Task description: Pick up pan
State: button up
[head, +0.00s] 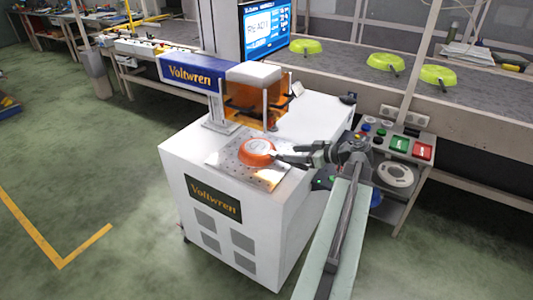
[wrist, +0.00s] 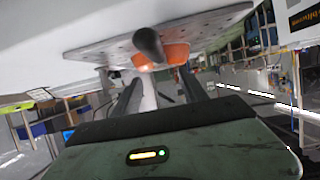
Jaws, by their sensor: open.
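An orange pan (head: 257,152) rests on the perforated metal plate (head: 222,153) on top of the white Voltwren machine. Its dark handle points right, toward my gripper (head: 285,154). In the wrist view, which appears upside down, the pan (wrist: 176,54) is ahead with its black handle (wrist: 148,42) pointing at the camera. My gripper (wrist: 160,85) is open, its two dark fingers apart with nothing held between them. The handle end shows just above the gap between the fingers in that picture. Whether the fingers flank the handle, I cannot tell.
The laser-marker-like Voltwren head (head: 190,74) and its orange guard (head: 252,100) stand behind the plate. Several green pans, one of them (head: 386,61), lie on the conveyor (head: 340,64) behind. A button panel (head: 404,146) stands right of the machine.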

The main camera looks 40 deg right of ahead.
aim_at(276, 153)
jog(key=b+x, duration=0.3)
jog(key=x, duration=0.5)
jog(key=shift+a+f, duration=0.1)
jog(key=shift+f, duration=0.1)
jog(key=shift+r, duration=0.1)
grip_shut()
dwell(1.1)
